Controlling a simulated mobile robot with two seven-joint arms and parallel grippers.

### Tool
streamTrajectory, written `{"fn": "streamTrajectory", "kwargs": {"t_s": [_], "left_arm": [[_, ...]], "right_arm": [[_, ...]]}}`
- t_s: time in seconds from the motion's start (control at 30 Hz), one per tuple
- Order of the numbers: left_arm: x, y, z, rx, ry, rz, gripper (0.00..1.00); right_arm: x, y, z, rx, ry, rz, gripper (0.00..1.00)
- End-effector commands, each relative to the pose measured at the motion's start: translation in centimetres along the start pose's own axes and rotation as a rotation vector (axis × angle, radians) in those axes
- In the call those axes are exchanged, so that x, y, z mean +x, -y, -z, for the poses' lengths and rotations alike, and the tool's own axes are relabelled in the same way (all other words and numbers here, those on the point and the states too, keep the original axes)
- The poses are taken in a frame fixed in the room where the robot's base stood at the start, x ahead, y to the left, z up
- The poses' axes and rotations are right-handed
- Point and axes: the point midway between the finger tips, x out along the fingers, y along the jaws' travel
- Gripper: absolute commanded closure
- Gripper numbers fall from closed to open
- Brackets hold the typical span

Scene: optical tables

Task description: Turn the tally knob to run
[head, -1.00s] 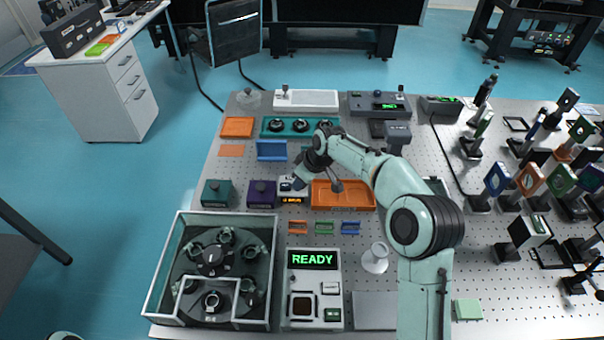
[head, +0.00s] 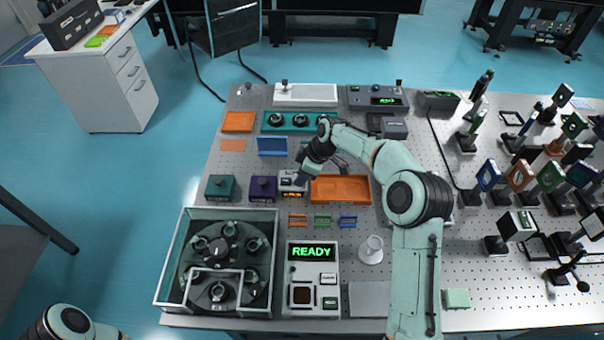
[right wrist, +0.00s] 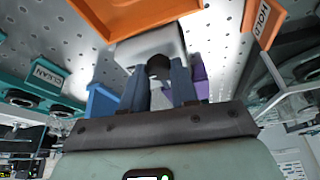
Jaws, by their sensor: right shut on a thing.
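The tally unit (head: 288,184) is a small pale box with a lit orange display, on the perforated table left of the orange tray. The display text is too small to read. My right gripper (head: 299,180) is down at the top of this box and hides part of it. In the right wrist view the two fingers (right wrist: 160,88) are shut on a dark round knob (right wrist: 158,66) on the pale box (right wrist: 150,45). The knob's pointer and marks are hidden. Only a rounded part of my left arm shows at the bottom left; its gripper is out of view.
The orange tray (head: 341,201) lies right of the unit. A purple box (head: 263,196) and a teal box (head: 220,195) stand to its left, a blue holder (head: 272,153) behind. A walled carousel (head: 160,300) and a console reading READY (head: 314,265) are in front.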

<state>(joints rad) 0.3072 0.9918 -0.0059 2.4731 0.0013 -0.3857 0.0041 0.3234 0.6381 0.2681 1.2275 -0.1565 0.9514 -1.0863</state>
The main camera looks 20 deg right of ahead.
Motion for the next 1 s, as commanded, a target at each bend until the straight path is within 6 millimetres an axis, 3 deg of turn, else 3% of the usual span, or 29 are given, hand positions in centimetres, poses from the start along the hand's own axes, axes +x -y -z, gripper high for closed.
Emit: {"fn": "streamTrajectory", "kwargs": {"t_s": [0.23,0.27,0.3,0.67,0.83,1.0], "left_arm": [[0.0,0.0,0.0,0.000,0.000,0.000,0.57],[0.0,0.0,0.0,0.000,0.000,0.000,0.57],[0.0,0.0,0.0,0.000,0.000,0.000,0.57],[0.0,0.0,0.0,0.000,0.000,0.000,0.57],[0.0,0.0,0.0,0.000,0.000,0.000,0.57],[-0.2,-0.1,0.1,0.001,-0.002,-0.001,0.57]], "right_arm": [[-0.2,-0.1,0.1,-0.002,-0.003,-0.006,1.00],[-0.2,-0.1,0.1,-0.002,-0.003,-0.006,0.65],[-0.2,-0.1,0.1,-0.002,-0.003,-0.006,0.61],[-0.6,-0.1,0.0,0.000,-0.001,-0.004,0.61],[-3.2,-0.1,0.1,0.000,-0.003,-0.007,0.61],[-7.2,-0.2,0.1,-0.001,-0.003,-0.008,0.61]]}}
